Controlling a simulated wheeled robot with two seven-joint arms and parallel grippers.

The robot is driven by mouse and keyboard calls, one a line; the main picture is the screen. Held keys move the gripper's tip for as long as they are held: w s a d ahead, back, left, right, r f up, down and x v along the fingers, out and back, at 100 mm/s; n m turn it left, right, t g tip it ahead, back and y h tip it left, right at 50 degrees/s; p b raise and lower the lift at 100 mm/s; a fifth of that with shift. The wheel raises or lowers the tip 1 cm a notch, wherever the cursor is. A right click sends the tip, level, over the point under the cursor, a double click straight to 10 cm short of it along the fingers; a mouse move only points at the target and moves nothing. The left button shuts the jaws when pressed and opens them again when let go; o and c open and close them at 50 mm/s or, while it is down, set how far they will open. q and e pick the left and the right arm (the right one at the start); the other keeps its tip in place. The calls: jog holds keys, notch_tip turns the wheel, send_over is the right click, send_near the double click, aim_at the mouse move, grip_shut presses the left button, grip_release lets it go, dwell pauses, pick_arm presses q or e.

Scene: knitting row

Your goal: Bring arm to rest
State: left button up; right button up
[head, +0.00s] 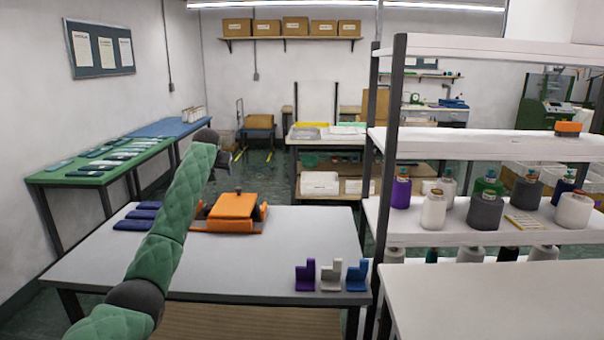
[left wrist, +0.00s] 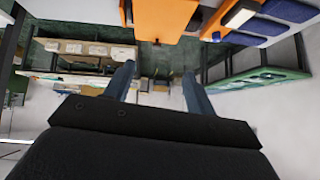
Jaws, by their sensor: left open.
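My left arm (head: 170,230), in a green quilted sleeve, rises from the bottom left of the head view across the grey table (head: 260,270). Its dark joint (head: 205,138) is above the table's back edge. Beyond that joint the arm is mostly hidden, and I cannot make out the fingers there. In the left wrist view my left gripper (left wrist: 160,82) has its two fingers spread apart, with nothing between them. An orange device (head: 234,208) stands on the table just right of the sleeve; it also shows at the top of the left wrist view (left wrist: 160,18). My right gripper is not in view.
Dark blue pads (head: 137,218) lie left of the sleeve. Purple, white and blue brackets (head: 331,277) stand at the table's front right. A shelf rack (head: 480,145) with yarn cones stands at the right. A green bench (head: 100,165) runs along the left wall.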

pick_arm(q)
jog(key=s+d+r+m+t, duration=0.1)
jog(key=s+d+r+t, duration=0.15)
jog(key=s+d, duration=0.3)
jog(key=s+d+f+g+h, duration=0.1)
jog(key=s+d+f, duration=0.2)
jog(key=s+f, duration=1.4)
jog(key=s+d+f+g, duration=0.2)
jog(key=s+d+f, duration=0.2)
jog(key=s+f, duration=1.35)
jog(key=s+f+g, duration=0.3)
jog(key=s+f, duration=1.4)
jog(key=s, duration=0.4)
jog(key=s+d+f+g, duration=0.1)
jog(key=s+f+g, duration=0.3)
jog(key=s+f, duration=1.4)
jog(key=s, duration=0.3)
jog(key=shift+s, duration=0.35)
jog(key=shift+f, duration=0.1)
